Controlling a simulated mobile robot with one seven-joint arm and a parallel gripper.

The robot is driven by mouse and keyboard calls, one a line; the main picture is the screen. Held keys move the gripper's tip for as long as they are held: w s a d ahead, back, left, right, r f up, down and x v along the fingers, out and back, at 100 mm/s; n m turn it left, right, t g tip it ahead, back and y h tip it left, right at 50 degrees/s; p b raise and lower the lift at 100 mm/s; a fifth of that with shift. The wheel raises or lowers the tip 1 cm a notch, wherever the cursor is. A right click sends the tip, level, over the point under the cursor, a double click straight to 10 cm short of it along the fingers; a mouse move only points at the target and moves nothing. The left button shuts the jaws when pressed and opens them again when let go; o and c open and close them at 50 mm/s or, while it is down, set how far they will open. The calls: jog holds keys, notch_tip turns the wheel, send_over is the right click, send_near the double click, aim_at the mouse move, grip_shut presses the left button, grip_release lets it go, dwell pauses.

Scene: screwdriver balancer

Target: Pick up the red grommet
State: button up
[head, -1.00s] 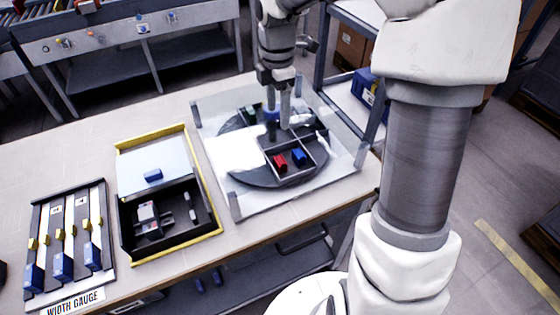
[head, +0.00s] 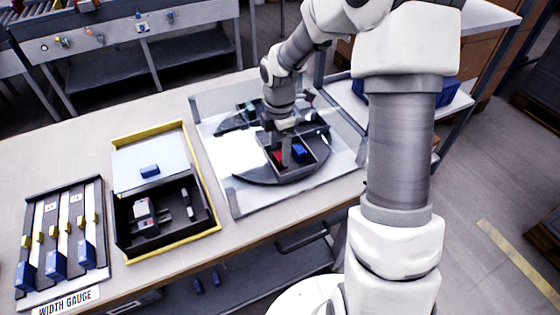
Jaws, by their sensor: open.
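The red grommet (head: 278,157) lies in a compartment of the dark round tray (head: 262,178) on the right part of the bench. It is partly hidden behind a finger of my gripper. My gripper (head: 278,158) points down over that compartment, with its jaws open. One finger shows right beside the red grommet; I cannot tell whether they touch. The other finger is mostly hidden.
A blue block (head: 299,152) sits close to the right of the red grommet. Tray dividers and a clear panel (head: 240,207) surround the spot. A yellow-edged box (head: 216,222) and a width gauge (head: 97,276) stand to the left.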

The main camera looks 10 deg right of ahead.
aim_at(280, 156)
notch_tip(280, 156, down, 3)
jog(key=shift+s+d+f, duration=0.1)
jog(key=shift+f, duration=0.05)
jog(key=shift+c, duration=0.3)
grip_shut()
